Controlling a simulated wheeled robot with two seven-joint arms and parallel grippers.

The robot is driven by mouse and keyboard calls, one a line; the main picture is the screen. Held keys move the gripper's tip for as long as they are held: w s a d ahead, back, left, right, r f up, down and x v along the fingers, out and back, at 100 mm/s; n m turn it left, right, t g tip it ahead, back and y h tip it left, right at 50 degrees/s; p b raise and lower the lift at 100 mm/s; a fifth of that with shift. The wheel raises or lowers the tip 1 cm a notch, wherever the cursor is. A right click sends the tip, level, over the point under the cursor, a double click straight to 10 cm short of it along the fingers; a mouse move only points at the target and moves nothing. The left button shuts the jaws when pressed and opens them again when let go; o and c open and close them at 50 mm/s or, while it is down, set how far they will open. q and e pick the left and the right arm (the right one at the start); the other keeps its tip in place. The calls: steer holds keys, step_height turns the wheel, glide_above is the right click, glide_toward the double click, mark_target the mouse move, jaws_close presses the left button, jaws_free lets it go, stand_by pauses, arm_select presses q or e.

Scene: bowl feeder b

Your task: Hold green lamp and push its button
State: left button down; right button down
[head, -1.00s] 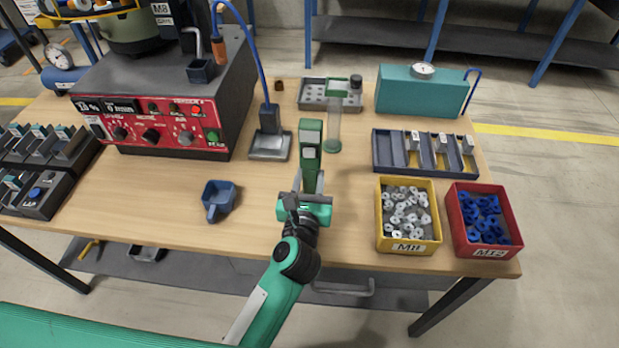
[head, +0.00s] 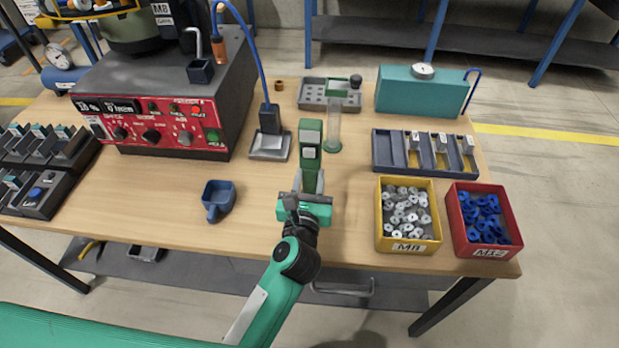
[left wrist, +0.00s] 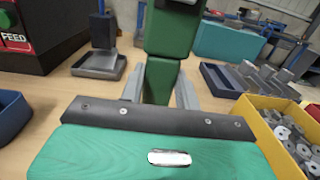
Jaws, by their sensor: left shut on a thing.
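The green lamp (head: 311,165) stands upright near the middle of the table, with a pale grey button-like square (head: 310,152) on its front. It also shows in the left wrist view (left wrist: 163,80), cut off at the top. My left gripper (head: 311,185) comes from the table's front edge and is shut on the lamp's lower body, one grey finger on each side. In the left wrist view the fingers (left wrist: 160,90) flank the green body. The lamp's foot is hidden behind the gripper. My right gripper does not show.
A yellow bin (head: 439,243) of metal parts and a red bin (head: 512,225) of blue parts stand to the right. A grey compartment tray (head: 394,172) lies behind them. A blue scoop (head: 218,199) lies left of the lamp. A clear tube (head: 333,132) and grey pad (head: 268,146) stand behind it.

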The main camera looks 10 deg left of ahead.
arm_select(q)
steer(key=shift+f, duration=0.15)
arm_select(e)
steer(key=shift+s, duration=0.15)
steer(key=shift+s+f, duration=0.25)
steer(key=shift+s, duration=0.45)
